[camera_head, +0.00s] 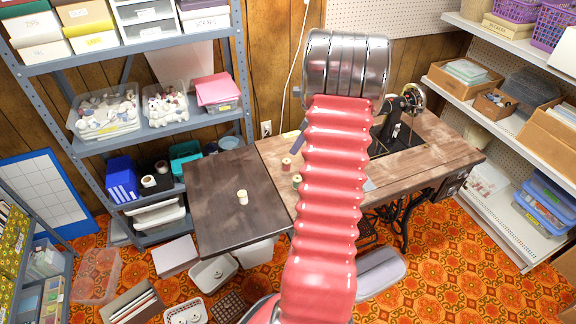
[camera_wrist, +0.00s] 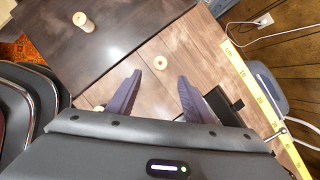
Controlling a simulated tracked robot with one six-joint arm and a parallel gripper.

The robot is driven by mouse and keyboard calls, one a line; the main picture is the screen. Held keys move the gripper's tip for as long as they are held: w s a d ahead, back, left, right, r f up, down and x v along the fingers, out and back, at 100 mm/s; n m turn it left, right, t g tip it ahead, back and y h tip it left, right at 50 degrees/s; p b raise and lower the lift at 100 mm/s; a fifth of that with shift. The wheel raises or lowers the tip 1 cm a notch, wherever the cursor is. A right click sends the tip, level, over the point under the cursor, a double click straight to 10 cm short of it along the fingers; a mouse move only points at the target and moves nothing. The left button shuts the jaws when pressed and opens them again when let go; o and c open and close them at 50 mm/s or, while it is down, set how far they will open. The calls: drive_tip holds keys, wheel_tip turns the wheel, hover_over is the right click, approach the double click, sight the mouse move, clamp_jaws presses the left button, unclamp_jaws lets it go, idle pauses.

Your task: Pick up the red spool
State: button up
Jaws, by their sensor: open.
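A small spool with a reddish body and pale ends (camera_head: 286,164) stands upright on the wooden sewing table (camera_head: 412,160), near its left side. In the wrist view, a spool (camera_wrist: 160,62) seen from above shows just beyond the gap between my fingertips; it looks like the same one, its colour faint. My gripper (camera_wrist: 159,78) is open, with two purple fingers apart and nothing between them. In the head view my arm hides most of the gripper. A second spool (camera_head: 297,180) stands close by, partly behind my arm.
A cream spool (camera_head: 243,197) stands on the dark side leaf (camera_head: 215,220). A yellow ruler (camera_wrist: 250,82) lies along the table edge by the wall. The black sewing machine (camera_head: 392,125) stands right of my arm. Shelves (camera_head: 160,130) rise at the left.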

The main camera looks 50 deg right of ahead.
hover_over(287, 162)
drive_tip(key=s, duration=0.2)
wheel_tip(287, 162, down, 7)
drive_tip(key=shift+s+f, duration=0.1)
drive_tip(key=shift+x, duration=2.55)
drive_tip(key=shift+c, duration=0.4)
drive_tip(key=c, duration=1)
